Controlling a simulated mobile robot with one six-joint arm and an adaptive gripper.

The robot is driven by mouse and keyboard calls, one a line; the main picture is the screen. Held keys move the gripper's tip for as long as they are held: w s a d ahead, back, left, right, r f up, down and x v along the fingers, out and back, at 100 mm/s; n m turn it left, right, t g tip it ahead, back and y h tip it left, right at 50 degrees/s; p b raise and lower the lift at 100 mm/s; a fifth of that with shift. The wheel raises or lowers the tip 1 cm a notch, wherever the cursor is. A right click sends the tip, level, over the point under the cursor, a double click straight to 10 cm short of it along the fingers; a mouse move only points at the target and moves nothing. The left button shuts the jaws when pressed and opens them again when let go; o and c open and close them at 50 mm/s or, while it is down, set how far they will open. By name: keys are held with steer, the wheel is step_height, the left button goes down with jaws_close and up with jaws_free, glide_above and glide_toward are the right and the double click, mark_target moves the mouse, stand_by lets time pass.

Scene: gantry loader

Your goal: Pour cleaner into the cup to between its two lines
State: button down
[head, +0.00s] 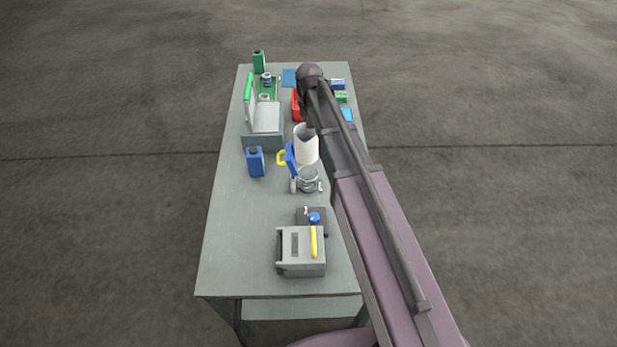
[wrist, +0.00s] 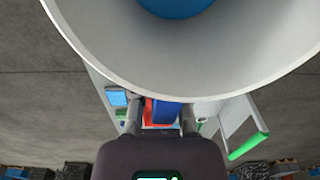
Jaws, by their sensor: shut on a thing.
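A white jug (head: 307,147) shows left of my arm in the head view. In the wrist view its pale rim (wrist: 85,62) fills the top, with blue liquid (wrist: 175,5) inside. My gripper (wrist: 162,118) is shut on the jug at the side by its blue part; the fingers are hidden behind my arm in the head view. A clear glass cup (head: 308,180) stands just nearer than the jug, partly overlapped by it. The cup's lines and contents are too small to make out. How far the jug tilts, I cannot tell.
A blue bottle (head: 256,162) and an open grey toolbox (head: 263,141) stand left. A blue upright item (head: 291,158) is close beside the jug and cup. A grey box-shaped device (head: 301,262) is at the near end. The table's left front (head: 235,240) is clear.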

steer(key=shift+w+d+f+m+b, duration=0.6)
steer(key=shift+d+f+m+b, duration=1.65)
steer(key=shift+d+f+b, duration=1.1)
steer(key=shift+w+d+f+m+b, duration=0.55)
steer(key=shift+d+f+m+b, duration=1.75)
steer(key=shift+d+f+b, duration=1.1)
steer(key=shift+w+d+f+m+b, duration=0.6)
steer(key=shift+d+f+m+b, duration=1.95)
steer(key=shift+d, duration=1.25)
steer(key=shift+f+n, duration=0.3)
steer(key=shift+f, duration=0.2)
steer(key=shift+s+a+r, duration=0.1)
steer(key=shift+a, duration=0.05)
steer(key=shift+a+r+t+h, duration=0.1)
steer(key=shift+a+t+h, duration=0.2)
steer(key=shift+h, duration=0.5)
steer(key=s+a+r+t+h, duration=0.1)
steer(key=a+r+t+h, duration=0.1)
steer(key=a+r+h, duration=0.3)
steer(key=shift+s+a+r+t+h, duration=0.15)
steer(key=shift+s+r+t+h, duration=0.15)
steer(key=shift+r+h, duration=1.3)
steer(key=shift+s+a+r+h, duration=0.1)
steer(key=shift+a+r+h, duration=0.35)
steer(key=shift+h, duration=0.45)
